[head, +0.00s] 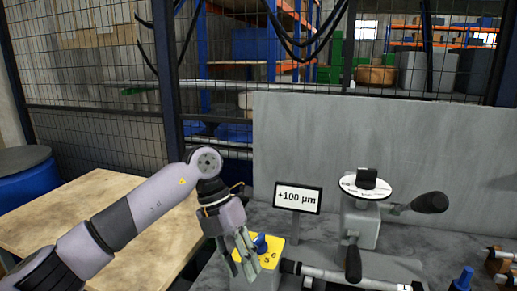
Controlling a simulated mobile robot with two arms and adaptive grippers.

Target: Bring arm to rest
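My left arm comes in from the lower left, and its gripper (244,268) points down at the lower middle of the head view. The gripper's fingers are close in front of the left side of a yellow box (271,256) with a blue knob (261,243) on top. I cannot tell whether the fingers touch the box or how far apart they are. No held object shows between them. My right gripper is not in view.
A grinder handwheel unit (363,225) with black handles stands right of a "+100 µm" sign (298,197). A grey panel (330,130) rises behind. A wooden table (60,215) lies under my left arm, its visible top bare. A blue barrel (28,190) stands far left.

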